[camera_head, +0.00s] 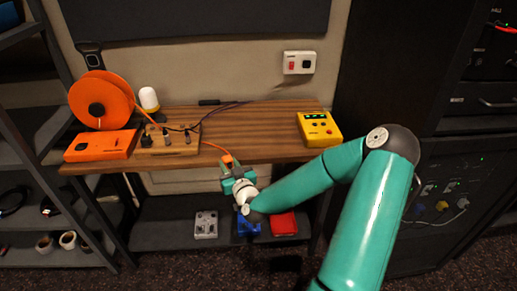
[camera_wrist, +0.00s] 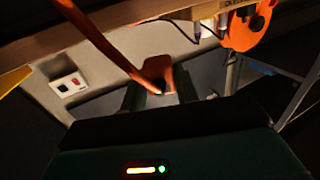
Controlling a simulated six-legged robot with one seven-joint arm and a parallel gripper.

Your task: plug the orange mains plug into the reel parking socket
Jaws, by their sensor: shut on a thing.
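The orange mains plug (camera_head: 227,158) is between the jaws of my gripper (camera_head: 236,174), just off the desk's front edge. In the wrist view the orange plug (camera_wrist: 159,77) sits between the fingers (camera_wrist: 158,92), with its orange cable running up and left. In the head view the cable leads left across the desk towards the orange reel (camera_head: 88,98). The reel (camera_wrist: 246,28) also shows at upper right in the wrist view. An orange box (camera_head: 100,146) lies in front of the reel. I cannot make out which opening is the parking socket.
A wooden block (camera_head: 181,150) with several dark connectors stands beside the orange box. A yellow device (camera_head: 319,128) sits at the desk's right end. A white wall plate (camera_head: 299,63) is above. The desk middle (camera_head: 255,125) is mostly clear. A lower shelf holds small boxes.

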